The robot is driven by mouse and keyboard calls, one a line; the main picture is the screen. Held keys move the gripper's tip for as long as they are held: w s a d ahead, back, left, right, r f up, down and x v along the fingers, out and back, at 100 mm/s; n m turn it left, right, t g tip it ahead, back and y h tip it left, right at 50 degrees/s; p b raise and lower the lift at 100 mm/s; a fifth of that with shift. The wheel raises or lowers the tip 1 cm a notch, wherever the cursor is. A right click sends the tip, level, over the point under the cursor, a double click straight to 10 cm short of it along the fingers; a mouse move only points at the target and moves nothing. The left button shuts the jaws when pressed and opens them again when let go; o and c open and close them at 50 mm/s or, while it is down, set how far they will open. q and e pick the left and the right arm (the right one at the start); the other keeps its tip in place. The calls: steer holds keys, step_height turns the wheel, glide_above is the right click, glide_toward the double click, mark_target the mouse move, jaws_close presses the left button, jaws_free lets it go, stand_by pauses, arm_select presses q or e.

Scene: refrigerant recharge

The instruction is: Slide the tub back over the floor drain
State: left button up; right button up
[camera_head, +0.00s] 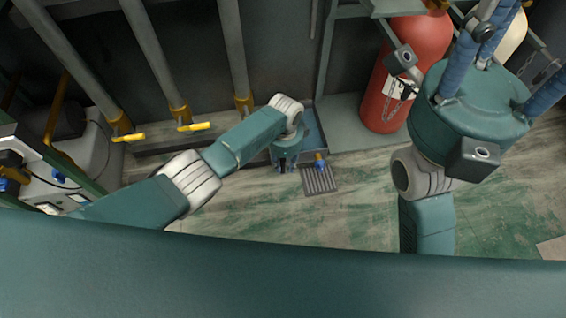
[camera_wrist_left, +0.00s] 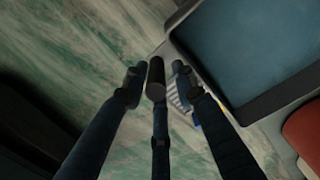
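The tub (camera_head: 314,131) is a shallow grey tray with a blue inside, by the back wall and partly hidden by my left arm. It fills the upper right of the left wrist view (camera_wrist_left: 258,45). The floor drain (camera_head: 320,181) is a slatted grate in the floor, uncovered, just in front of the tub; fingers partly hide it in the wrist view (camera_wrist_left: 177,97). My left gripper (camera_head: 284,166) points down beside the tub's left front, fingers apart and empty. My right gripper (camera_head: 512,48) is raised at the upper right, its blue fingers spread, tips cut off.
A blue and yellow fitting (camera_head: 320,161) sits between tub and drain. A red cylinder (camera_head: 401,75) stands right of the tub. Pipes with yellow-handled valves (camera_head: 194,126) run down the back wall. Equipment (camera_head: 75,155) stands at the left. Floor right of the drain is open.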

arm_select(q)
steer(key=shift+w+r, duration=0.1)
steer(key=shift+r, duration=0.5)
step_height(320, 180, up, 11)
steer(key=shift+f, duration=0.1)
stand_by(0.4)
